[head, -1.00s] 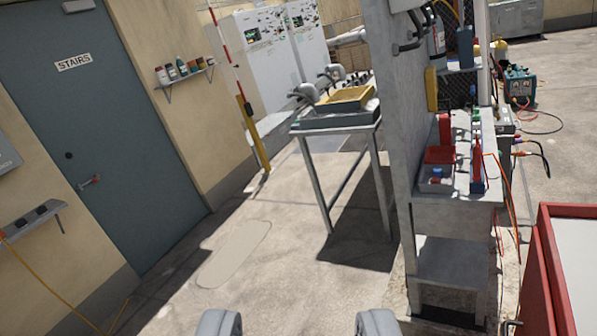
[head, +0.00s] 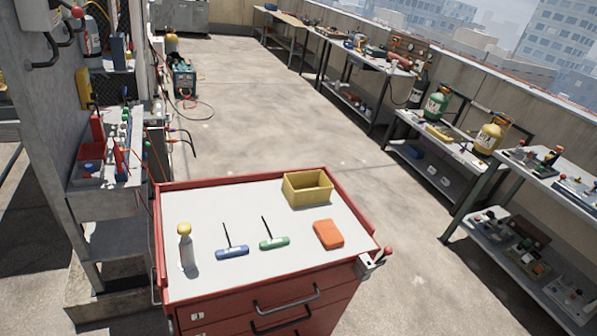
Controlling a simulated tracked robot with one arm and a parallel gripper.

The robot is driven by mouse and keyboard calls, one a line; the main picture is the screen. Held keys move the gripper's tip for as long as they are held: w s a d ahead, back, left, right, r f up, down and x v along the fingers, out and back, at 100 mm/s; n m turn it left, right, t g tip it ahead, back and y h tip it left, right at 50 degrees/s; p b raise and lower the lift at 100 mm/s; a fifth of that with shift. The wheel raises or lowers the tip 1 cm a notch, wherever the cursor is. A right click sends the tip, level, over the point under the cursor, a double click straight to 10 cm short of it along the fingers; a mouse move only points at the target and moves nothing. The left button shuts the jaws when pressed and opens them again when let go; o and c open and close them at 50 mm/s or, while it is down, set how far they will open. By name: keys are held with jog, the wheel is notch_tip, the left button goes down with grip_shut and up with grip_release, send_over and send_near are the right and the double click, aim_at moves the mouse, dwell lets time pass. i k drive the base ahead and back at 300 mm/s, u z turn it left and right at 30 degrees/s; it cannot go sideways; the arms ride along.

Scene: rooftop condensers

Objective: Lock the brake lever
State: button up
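A red tool cart (head: 170,297) with a pale top stands close in front of me, low in the middle of the head view. At its right front corner is a small metal bracket (head: 368,264) with a short lever ending in a red ball knob (head: 387,251). It looks like a brake lever. The knob stands up at the bracket's outer side, but I cannot tell its lock position from here. My gripper is not in view, and nothing is seen touching the lever.
On the cart top are a white bottle (head: 186,248), a blue-handled tool (head: 232,251), a green-handled tool (head: 273,242), an orange block (head: 328,234) and a yellow bin (head: 307,188). Workbenches (head: 437,135) line the right wall. Open floor (head: 420,270) lies right of the cart.

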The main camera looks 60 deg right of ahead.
aim_at(388, 251)
jog(key=z, duration=2.15)
jog(key=k, duration=0.65)
jog(key=u, duration=0.35)
jog(key=i, duration=1.45)
jog(key=z, duration=0.3)
